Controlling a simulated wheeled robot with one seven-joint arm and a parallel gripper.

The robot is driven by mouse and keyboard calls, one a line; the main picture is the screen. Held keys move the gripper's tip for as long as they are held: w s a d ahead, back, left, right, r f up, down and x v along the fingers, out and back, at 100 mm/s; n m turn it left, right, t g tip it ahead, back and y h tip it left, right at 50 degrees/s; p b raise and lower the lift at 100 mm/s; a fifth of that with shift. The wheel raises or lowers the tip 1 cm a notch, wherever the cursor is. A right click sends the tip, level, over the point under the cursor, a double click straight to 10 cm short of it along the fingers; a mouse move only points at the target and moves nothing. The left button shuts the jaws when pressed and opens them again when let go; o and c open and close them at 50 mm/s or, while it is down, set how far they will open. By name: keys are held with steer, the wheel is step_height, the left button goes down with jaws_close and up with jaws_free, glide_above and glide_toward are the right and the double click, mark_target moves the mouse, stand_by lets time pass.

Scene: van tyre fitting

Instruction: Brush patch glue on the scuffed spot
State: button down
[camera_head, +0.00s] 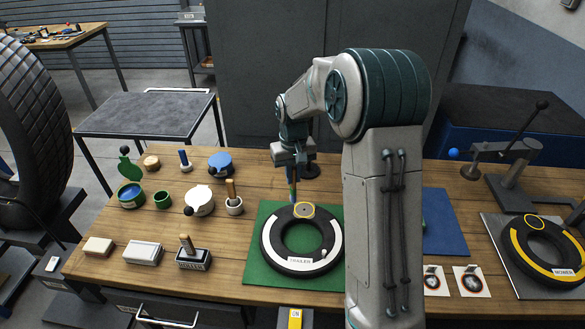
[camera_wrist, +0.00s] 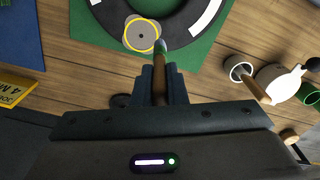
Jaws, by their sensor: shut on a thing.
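The trailer tyre (camera_head: 268,245), black with a white band marked TRAILER, lies flat on a green mat (camera_head: 258,285). Its scuffed spot (camera_head: 304,211) is a grey patch ringed in yellow on the far side, also in the wrist view (camera_wrist: 140,36). My gripper (camera_head: 291,166) is above that far side, shut on a brush. The brush (camera_head: 292,186) points down; the wrist view shows its brown handle (camera_wrist: 160,82), a green collar and a pale tip. The tip is at the ring's edge in the wrist view; I cannot tell whether it touches the rubber.
Left of the mat stand a white cup (camera_head: 235,208) with a wooden-handled tool, a white lidded pot (camera_head: 199,201), an open green tin (camera_head: 130,197) and a block marked ROLLER (camera_head: 193,261). A second tyre (camera_head: 545,250) lies at the right. My arm hides the middle right.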

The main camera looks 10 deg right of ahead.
mark_target(293, 185)
step_height(293, 185, down, 4)
steer(key=shift+f+b, duration=0.1)
steer(key=shift+b, duration=1.1)
steer(key=shift+d+f, duration=0.1)
steer(key=shift+f, duration=0.2)
steer(key=s+d+p, duration=0.1)
steer(key=s+d, duration=0.1)
steer(key=d, duration=0.5)
steer(key=shift+w+a+f, duration=0.1)
steer(key=shift+w+a, duration=0.4)
steer(key=shift+a, duration=0.7)
steer(key=shift+w+a+r, duration=0.1)
steer(key=shift+w+a, duration=0.35)
steer(key=shift+a, duration=0.75)
steer(key=shift+w+a+f, duration=0.1)
steer(key=shift+w+a, duration=0.4)
steer(key=shift+a, duration=0.7)
steer(key=shift+w+d, duration=0.1)
steer(key=shift+w, duration=0.15)
steer(key=shift+s+d, duration=0.9)
steer(key=shift+d, duration=2.45)
step_height(293, 185, up, 8)
steer(key=p, duration=0.4)
steer(key=shift+p, duration=0.35)
